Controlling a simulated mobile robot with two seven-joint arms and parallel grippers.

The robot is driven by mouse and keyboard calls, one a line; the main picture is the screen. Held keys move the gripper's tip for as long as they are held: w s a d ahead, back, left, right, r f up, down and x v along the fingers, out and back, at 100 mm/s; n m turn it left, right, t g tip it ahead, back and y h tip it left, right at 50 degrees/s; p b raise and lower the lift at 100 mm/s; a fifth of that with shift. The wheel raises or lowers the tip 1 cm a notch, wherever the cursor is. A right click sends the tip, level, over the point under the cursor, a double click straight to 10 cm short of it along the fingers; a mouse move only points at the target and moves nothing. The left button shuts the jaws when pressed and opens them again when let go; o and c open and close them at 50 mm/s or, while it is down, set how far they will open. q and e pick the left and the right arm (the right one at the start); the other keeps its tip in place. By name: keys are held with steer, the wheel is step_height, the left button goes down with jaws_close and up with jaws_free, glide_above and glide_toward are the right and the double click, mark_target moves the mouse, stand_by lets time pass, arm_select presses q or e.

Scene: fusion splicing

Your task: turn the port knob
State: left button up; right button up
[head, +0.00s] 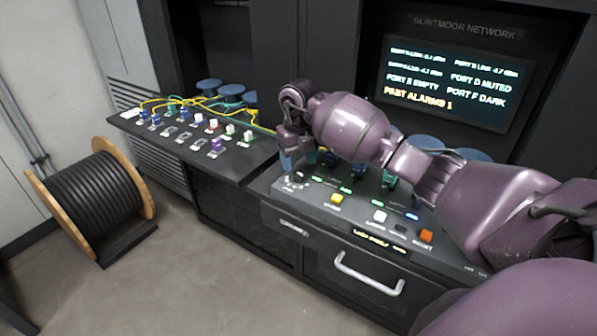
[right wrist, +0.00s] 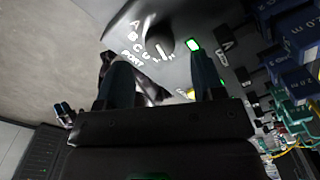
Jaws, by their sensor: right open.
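The port knob (right wrist: 158,47) is a round black dial with a white pointer line, on the grey console panel. White letters and the word PORT are printed around it in the right wrist view. In the head view the knob (head: 296,178) is small and partly covered by my gripper. My right gripper (head: 298,158) hangs just above it, pointing down. In the right wrist view its two dark fingers (right wrist: 160,75) are open, apart, with the knob in line with the gap. I cannot tell whether they touch it. My left gripper does not show.
The console carries a yellow button (head: 336,200), a white button (head: 379,216), an orange button (head: 426,236) and green plugs behind. A screen (head: 455,82) lists port states. A side shelf (head: 165,135) holds plugs and yellow cables. A cable reel (head: 95,200) stands left; the floor between is clear.

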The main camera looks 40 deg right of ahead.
mark_target(299, 173)
steer(key=shift+f, duration=2.05)
steer(key=c, duration=0.9)
